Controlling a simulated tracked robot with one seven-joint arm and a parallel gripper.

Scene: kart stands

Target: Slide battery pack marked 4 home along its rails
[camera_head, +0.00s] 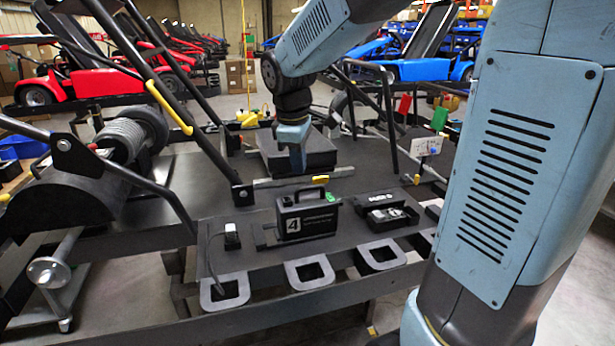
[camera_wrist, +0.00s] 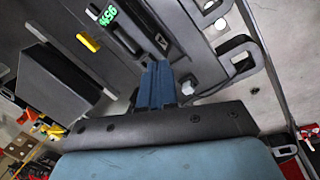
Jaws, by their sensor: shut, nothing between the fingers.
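My gripper (camera_head: 293,160) points down behind and above the pack in the head view. In the wrist view its blue fingers (camera_wrist: 157,68) are together and empty, near the dark part's end; contact cannot be told. The rails under the pack are mostly hidden.
A black dock (camera_head: 386,211) lies right of the pack. A connector (camera_head: 231,237) with a cable stands left of it. A raised black box (camera_head: 318,152) and a grey bar (camera_head: 300,178) lie behind. Grey loops (camera_head: 309,272) line the front edge. Black frame tubes rise at left.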

